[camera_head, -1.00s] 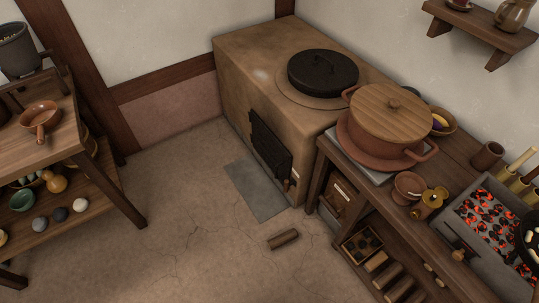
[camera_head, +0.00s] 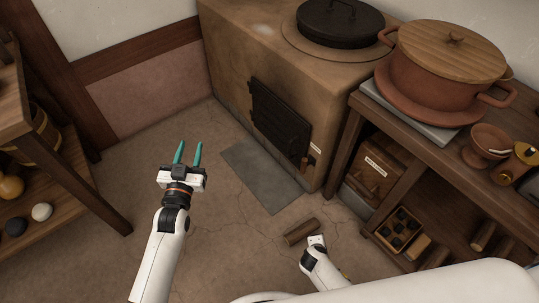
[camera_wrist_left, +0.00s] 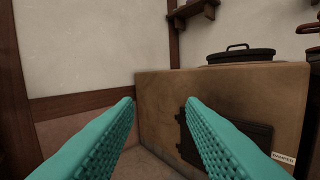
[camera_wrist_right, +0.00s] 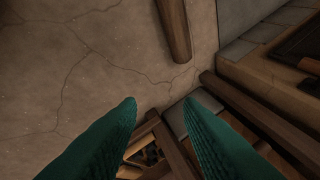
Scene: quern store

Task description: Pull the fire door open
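The fire door (camera_head: 280,122) is a black metal door on the front of the brown clay stove (camera_head: 232,75), and it looks shut. A small handle (camera_head: 307,163) sticks out at its lower right corner. My left gripper (camera_head: 188,153) is open and empty, in front of the stove and to the left of the door. In the left wrist view the door (camera_wrist_left: 228,135) is partly hidden behind the right finger. My right gripper shows in the right wrist view (camera_wrist_right: 160,103), its fingers apart with nothing between them, above the floor and the bench edge.
A grey slab (camera_head: 262,178) lies on the floor before the stove, with a log (camera_head: 301,231) nearby. A bench with a large lidded pot (camera_head: 443,80) stands close on the right. Shelves (camera_head: 60,185) stand at the left.

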